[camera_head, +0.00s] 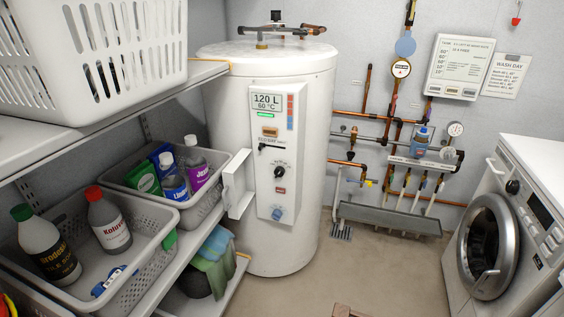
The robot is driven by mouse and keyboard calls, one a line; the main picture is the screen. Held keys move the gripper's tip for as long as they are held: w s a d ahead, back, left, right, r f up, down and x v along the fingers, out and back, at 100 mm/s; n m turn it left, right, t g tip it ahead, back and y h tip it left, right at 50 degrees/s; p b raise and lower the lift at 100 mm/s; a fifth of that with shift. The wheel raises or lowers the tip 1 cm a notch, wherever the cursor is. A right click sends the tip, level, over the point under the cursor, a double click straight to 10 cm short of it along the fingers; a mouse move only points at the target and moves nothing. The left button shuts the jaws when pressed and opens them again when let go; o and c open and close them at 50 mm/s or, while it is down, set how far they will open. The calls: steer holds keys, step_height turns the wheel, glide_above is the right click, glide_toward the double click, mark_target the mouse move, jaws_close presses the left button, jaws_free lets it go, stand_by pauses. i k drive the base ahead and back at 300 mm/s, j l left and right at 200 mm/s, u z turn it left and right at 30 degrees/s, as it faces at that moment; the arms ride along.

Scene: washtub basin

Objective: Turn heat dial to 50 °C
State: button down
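A white cylindrical water heater (222,110) stands in the middle. Its front control panel (262,190) has a small display (265,103) reading 120 L and 60 °C, with a green light below it. A round black dial (281,172) sits mid-panel, with small markings around it that I cannot read. A blue knob (277,214) sits near the panel's bottom. I cannot tell from the lettering which of them is the heat dial. My gripper is not in view.
An open white flap or box (238,184) juts from the heater's left side. Shelves at left hold a white basket (95,50) and grey bins of bottles (165,222). Pipes (365,115) line the wall; a washing machine (540,180) stands right. Floor before the heater looks mostly clear.

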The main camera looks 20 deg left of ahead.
mark_target(280, 172)
steer(key=j, duration=0.4)
steer(key=i+j+u, duration=0.1)
steer(key=j, duration=0.35)
steer(key=i+j+u, duration=0.1)
steer(key=j, duration=0.3)
